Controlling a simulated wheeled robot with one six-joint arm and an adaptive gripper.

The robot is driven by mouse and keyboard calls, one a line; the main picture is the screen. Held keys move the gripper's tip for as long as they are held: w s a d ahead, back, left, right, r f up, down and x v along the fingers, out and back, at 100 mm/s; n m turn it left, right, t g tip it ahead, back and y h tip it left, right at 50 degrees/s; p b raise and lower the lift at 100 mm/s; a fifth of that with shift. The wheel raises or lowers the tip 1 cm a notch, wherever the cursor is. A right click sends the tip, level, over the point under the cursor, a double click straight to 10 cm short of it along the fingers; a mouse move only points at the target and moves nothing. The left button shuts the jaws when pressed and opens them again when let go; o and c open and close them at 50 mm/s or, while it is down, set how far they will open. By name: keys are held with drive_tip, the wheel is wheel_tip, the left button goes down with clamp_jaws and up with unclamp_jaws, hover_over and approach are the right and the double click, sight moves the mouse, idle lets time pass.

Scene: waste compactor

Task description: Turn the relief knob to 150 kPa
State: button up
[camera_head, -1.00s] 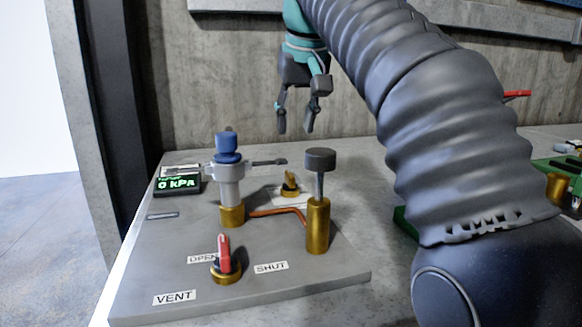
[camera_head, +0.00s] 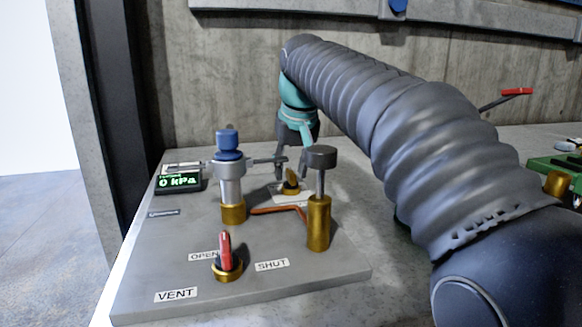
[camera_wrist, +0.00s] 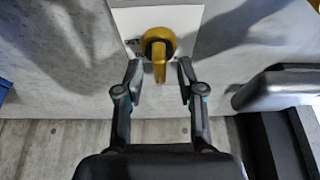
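A small yellow knob (camera_head: 291,184), which appears to be the relief knob, stands on a white plate at the back of the grey panel (camera_head: 180,240). The knob also shows in the wrist view (camera_wrist: 159,45), its pointer toward the gripper. My gripper (camera_head: 290,170) is low at the knob, pointing down, partly hidden behind the pump and the grey-capped post. In the wrist view my gripper (camera_wrist: 160,76) is open, one finger on each side of the knob's pointer, with gaps between. The green display (camera_head: 178,181) seems to read 0 kPa.
A blue-topped pump (camera_head: 229,180) with a side lever and a grey-capped brass post (camera_head: 319,200) stand in front of the knob. A red vent handle (camera_head: 225,255) sits at the front. A green device (camera_head: 556,172) lies far right. A concrete wall is behind.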

clamp_jaws()
drive_tip(key=shift+m, duration=0.3)
drive_tip(key=m+h, duration=0.1)
drive_tip(key=m, duration=0.2)
drive_tip(key=shift+a+h, duration=0.1)
drive_tip(key=shift+h, duration=0.2)
drive_tip(key=shift+m+h, duration=0.6)
drive_tip(key=shift+m, duration=1.2)
unclamp_jaws()
